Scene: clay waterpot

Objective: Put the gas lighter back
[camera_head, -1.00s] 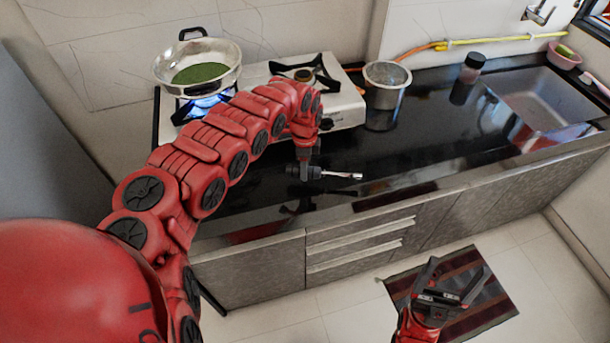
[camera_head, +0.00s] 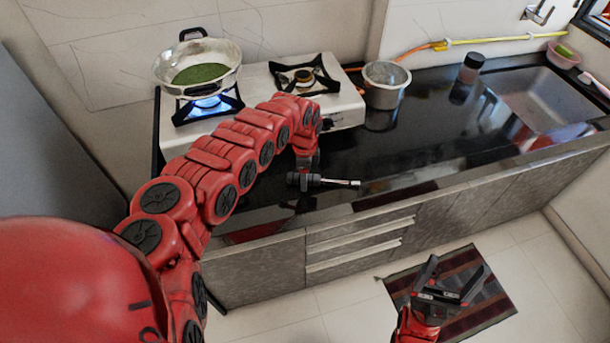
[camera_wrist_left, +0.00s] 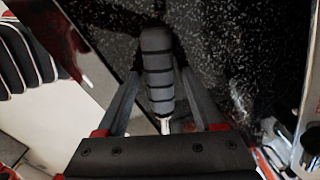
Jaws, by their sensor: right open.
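The gas lighter (camera_head: 341,183) has a black ribbed handle and a thin metal shaft that points right in the head view. My left gripper (camera_head: 304,181) is shut on its handle, above the front part of the black counter. In the left wrist view the handle (camera_wrist_left: 158,75) sits between the two fingers (camera_wrist_left: 160,88), with a short piece of shaft towards the camera. My right gripper (camera_head: 447,287) is open and empty, low in front of the cabinets, over the floor mat.
The stove (camera_head: 339,103) has a lit left burner under a pan (camera_head: 228,75) of green food. A metal pot (camera_head: 385,91), a dark jar (camera_head: 471,66) and a sink (camera_head: 556,98) stand to the right. The middle of the counter (camera_head: 425,135) is clear.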

